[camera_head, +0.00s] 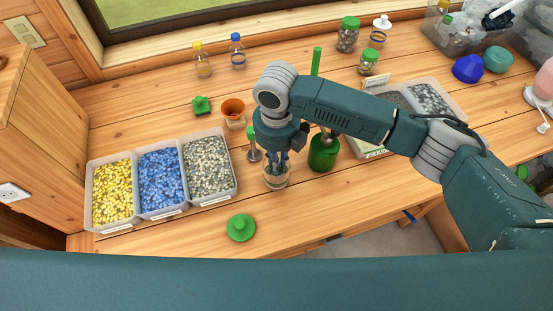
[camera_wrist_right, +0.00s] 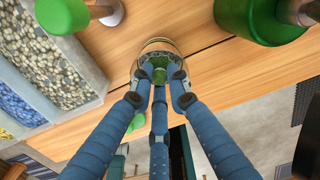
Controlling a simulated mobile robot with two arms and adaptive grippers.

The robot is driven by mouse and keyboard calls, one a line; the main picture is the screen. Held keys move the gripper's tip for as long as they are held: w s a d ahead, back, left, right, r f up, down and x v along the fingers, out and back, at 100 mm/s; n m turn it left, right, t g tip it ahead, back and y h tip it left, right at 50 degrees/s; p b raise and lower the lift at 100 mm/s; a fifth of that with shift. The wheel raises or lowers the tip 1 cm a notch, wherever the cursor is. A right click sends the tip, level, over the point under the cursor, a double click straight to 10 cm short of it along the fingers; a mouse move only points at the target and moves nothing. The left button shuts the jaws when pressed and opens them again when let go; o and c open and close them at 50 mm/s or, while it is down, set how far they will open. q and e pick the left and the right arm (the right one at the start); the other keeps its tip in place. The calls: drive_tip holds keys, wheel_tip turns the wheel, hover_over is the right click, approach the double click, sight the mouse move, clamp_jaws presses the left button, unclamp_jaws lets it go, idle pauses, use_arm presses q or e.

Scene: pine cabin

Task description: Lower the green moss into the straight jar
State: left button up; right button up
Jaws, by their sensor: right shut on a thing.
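The straight jar (camera_head: 276,183) is clear glass and stands upright near the table's front. My right gripper (camera_head: 277,165) points down over it, its blue fingers at the jar's mouth. In the right wrist view the three fingertips (camera_wrist_right: 160,80) are shut on the green moss (camera_wrist_right: 160,70), a small green lump. The jar's round rim (camera_wrist_right: 158,43) shows just behind the moss. How deep the moss sits relative to the rim I cannot tell; in the head view the fingers hide it. My left gripper is not in view.
Left of the jar are bins of yellow, blue (camera_head: 160,180) and grey (camera_head: 207,165) pebbles. A green bottle (camera_head: 323,154) stands close at right, a green-handled tool (camera_head: 254,150) close at left. A green lid (camera_head: 241,227) lies in front. An orange pot (camera_head: 233,109) stands behind.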

drive_tip(key=shift+f+b, duration=0.4)
drive_tip(key=shift+f, duration=0.95)
idle(0.8)
drive_tip(key=o, duration=0.3)
drive_tip(key=shift+o, duration=0.2)
drive_tip(key=shift+r, duration=0.1)
drive_tip(key=shift+r+p, duration=3.5)
drive_tip(key=shift+r, duration=0.25)
drive_tip(key=shift+o, duration=0.5)
drive_tip(key=o, duration=0.5)
drive_tip(key=shift+c, duration=0.2)
